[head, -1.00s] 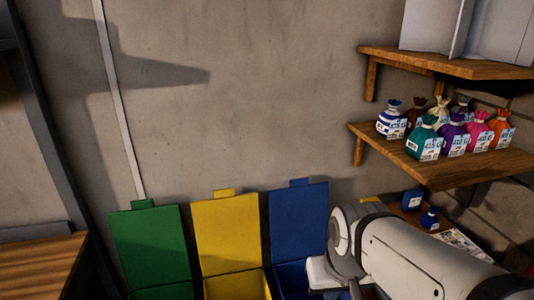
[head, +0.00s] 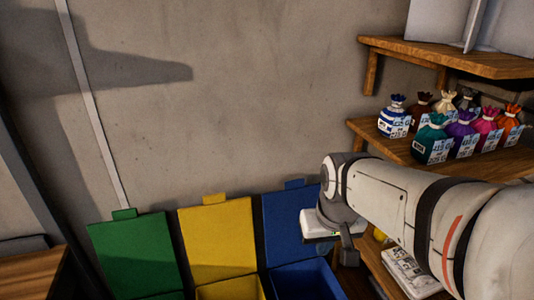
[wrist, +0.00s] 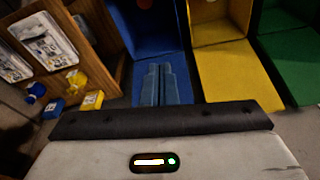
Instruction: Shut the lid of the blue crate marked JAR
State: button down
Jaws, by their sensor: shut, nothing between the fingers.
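The blue crate (head: 308,282) stands at the right end of a row of three, and its lid (head: 285,235) is up, leaning back toward the wall. No JAR marking is readable. In the wrist view the open blue crate (wrist: 140,30) is at top centre, with a reddish round thing at its far edge. My gripper (head: 348,256) is over the right side of the blue crate, its hand covering part of the lid's right edge. In the wrist view my gripper's fingers (wrist: 160,68) are together and empty, in front of blue surfaces; contact cannot be told.
A yellow crate (head: 230,291) and a green lid (head: 135,255) stand to the left, lids up. A wooden shelf (head: 385,150) with several tied bags is at right. A lower shelf with small boxes (wrist: 92,100) is close beside the blue crate.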

jog(key=w+r+n+p, duration=0.1)
jog(key=w+r+p, duration=0.15)
jog(key=w, duration=0.65)
jog(key=w+r+p, duration=0.2)
jog(key=w+r, duration=0.1)
jog(key=w, duration=0.6)
jog(key=w+a+f+n+p, duration=0.1)
jog(key=w+f, duration=0.1)
jog(key=w, duration=0.5)
jog(key=w+a+f+p, duration=0.1)
jog(key=w+f+p, duration=0.1)
jog(key=w, duration=0.6)
jog(key=shift+g, duration=0.3)
jog(key=f, duration=0.3)
jog(key=w+f+p, duration=0.1)
jog(key=f, duration=0.5)
jog(key=shift+w+a+p, duration=0.15)
jog(key=shift+p, duration=0.2)
